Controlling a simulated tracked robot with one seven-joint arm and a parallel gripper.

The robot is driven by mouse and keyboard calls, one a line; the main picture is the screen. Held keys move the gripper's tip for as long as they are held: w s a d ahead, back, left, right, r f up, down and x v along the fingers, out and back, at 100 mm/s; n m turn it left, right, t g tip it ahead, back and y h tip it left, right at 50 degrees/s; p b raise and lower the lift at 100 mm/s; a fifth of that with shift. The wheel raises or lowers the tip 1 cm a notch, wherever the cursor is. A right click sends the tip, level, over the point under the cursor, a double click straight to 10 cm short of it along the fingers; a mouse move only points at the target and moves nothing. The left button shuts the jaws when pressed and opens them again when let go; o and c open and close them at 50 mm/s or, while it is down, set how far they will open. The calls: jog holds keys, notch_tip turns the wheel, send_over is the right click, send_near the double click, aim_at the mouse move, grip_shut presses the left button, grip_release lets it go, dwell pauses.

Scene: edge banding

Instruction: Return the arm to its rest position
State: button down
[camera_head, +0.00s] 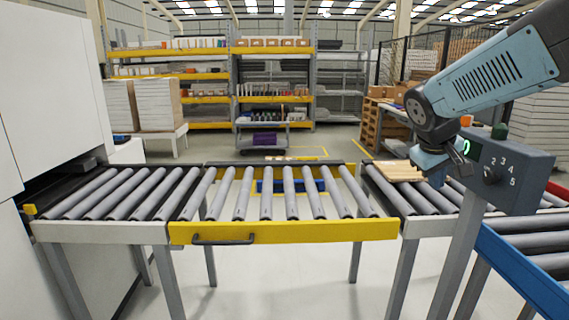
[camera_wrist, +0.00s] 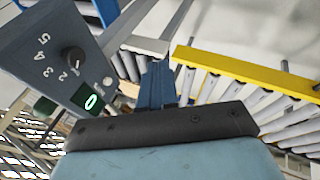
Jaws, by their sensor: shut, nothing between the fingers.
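My arm (camera_head: 490,80) comes in from the upper right in the head view, light blue and dark grey. My gripper (camera_head: 436,178) hangs at its end, just left of the grey control box and above the right roller conveyor. In the wrist view the blue fingers (camera_wrist: 157,84) are together with nothing between them. The control box (camera_head: 525,180) carries a black knob (camera_head: 490,175), numbers beside it and a green display (camera_head: 466,148) reading 0. The box also shows close at the left of the wrist view (camera_wrist: 45,50). My gripper appears apart from it.
A light wooden board (camera_head: 395,171) lies on the right rollers, behind and left of my gripper. A yellow-fronted roller section (camera_head: 285,231) with a handle spans the middle. A blue-edged conveyor (camera_head: 520,272) stands at lower right. A white machine (camera_head: 50,90) stands at left. Space above the middle rollers is clear.

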jog(key=s+a+m+y, duration=0.1)
jog(key=s+a+y, duration=0.1)
jog(key=s+a, duration=0.3)
jog(key=s+a+m+t+y, duration=0.1)
jog(key=s+a, duration=0.4)
jog(key=s, duration=0.5)
jog(key=shift+f+m+y, duration=0.3)
jog(key=shift+f+y, duration=0.15)
jog(key=shift+y, duration=0.35)
dwell(0.6)
